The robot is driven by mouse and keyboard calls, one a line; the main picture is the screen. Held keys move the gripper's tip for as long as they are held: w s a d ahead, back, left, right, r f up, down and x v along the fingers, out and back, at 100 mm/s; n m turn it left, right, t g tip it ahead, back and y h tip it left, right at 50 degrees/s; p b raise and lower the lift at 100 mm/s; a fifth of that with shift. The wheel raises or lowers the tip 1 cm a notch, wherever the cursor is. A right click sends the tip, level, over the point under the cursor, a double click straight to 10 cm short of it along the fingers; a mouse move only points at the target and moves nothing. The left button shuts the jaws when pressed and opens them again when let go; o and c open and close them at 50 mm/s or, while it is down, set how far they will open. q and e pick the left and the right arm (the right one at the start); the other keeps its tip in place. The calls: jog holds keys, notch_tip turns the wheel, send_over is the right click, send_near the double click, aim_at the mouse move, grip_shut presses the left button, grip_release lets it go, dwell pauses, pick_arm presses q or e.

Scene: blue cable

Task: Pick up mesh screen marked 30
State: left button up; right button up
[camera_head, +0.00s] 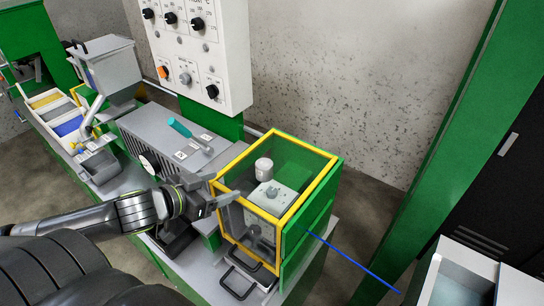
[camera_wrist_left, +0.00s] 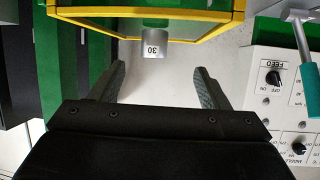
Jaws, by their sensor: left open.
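A small grey curved piece marked 30 (camera_wrist_left: 154,49) shows upside down in the left wrist view, just beyond the fingertips and against the yellow-framed box. I take it to be the mesh screen, but its mesh cannot be made out. My left gripper (camera_wrist_left: 161,84) is open and empty, with its two dark fingers on either side of and short of the piece. In the head view my left gripper (camera_head: 222,190) is at the left side of the box, and the marked piece cannot be told apart there. My right gripper is not in view.
The yellow-framed clear box (camera_head: 318,186) encloses a white device (camera_head: 274,197). A teal-handled tool (camera_head: 180,128) lies on the grey machine behind my gripper. A control panel (camera_head: 200,45) stands at the back. A blue cable (camera_head: 350,259) runs out at right.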

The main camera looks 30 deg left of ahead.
aim_at(259, 171)
pick_arm(q)
jog(key=w+d+b, duration=0.2)
jog(key=w+b, duration=0.1)
jog(key=shift+w+f, duration=0.2)
jog(key=shift+w, duration=0.05)
jog(key=x, duration=0.6)
jog(key=shift+w+d+r+b, duration=0.1)
jog(key=shift+w+d+b, duration=0.1)
jog(key=shift+b, duration=0.15)
jog(key=shift+x, duration=0.75)
jog(key=shift+w+p, duration=0.4)
jog(key=shift+w, duration=0.15)
jog(key=p+x, duration=0.1)
jog(key=x, duration=0.2)
jog(key=shift+w+a+r, duration=0.15)
jog(key=shift+w, duration=0.05)
jog(key=shift+w+f, duration=0.25)
jog(key=shift+w, duration=0.2)
jog(key=shift+s, duration=0.1)
jog(key=c, duration=1.1)
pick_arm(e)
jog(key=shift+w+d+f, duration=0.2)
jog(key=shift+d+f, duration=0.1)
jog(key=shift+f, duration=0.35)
